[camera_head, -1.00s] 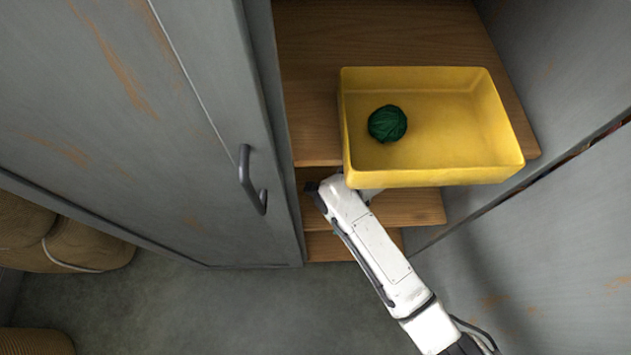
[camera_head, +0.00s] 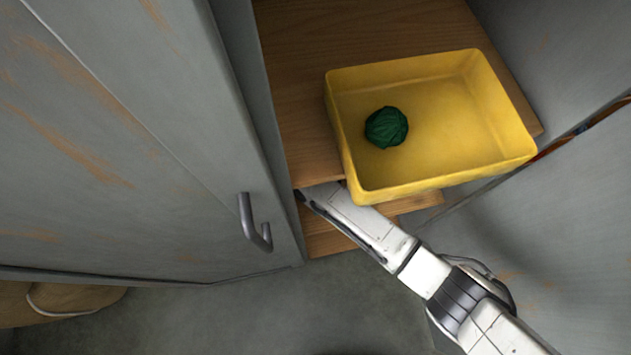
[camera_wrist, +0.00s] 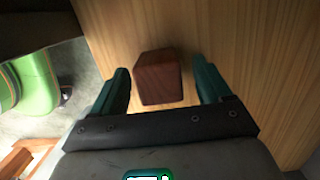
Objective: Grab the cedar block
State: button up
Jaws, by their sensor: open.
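The cedar block (camera_wrist: 158,77) is a reddish-brown cube on a light wooden shelf board (camera_wrist: 255,60) in the wrist view. My gripper (camera_wrist: 165,82) is open, with its two teal fingers on either side of the block and a visible gap to each. The block lies between and a little beyond the fingertips; I cannot tell the exact depth. In the head view the block and my gripper are hidden, as my white arm reaches in below the upper shelf and the yellow tray.
A yellow tray (camera_head: 440,180) with a dark green wool ball (camera_head: 386,127) sits on the upper wooden shelf (camera_head: 300,120). A grey door (camera_head: 130,150) with a handle (camera_head: 256,225) is at left, a grey panel (camera_head: 560,230) at right. A green object (camera_wrist: 38,80) shows left in the wrist view.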

jog(key=shift+a+f, duration=0.1)
jog(key=shift+f, duration=0.75)
jog(key=shift+s, duration=0.1)
jog(key=c, duration=1)
jog(key=shift+r, duration=0.1)
jog(key=shift+c, duration=0.2)
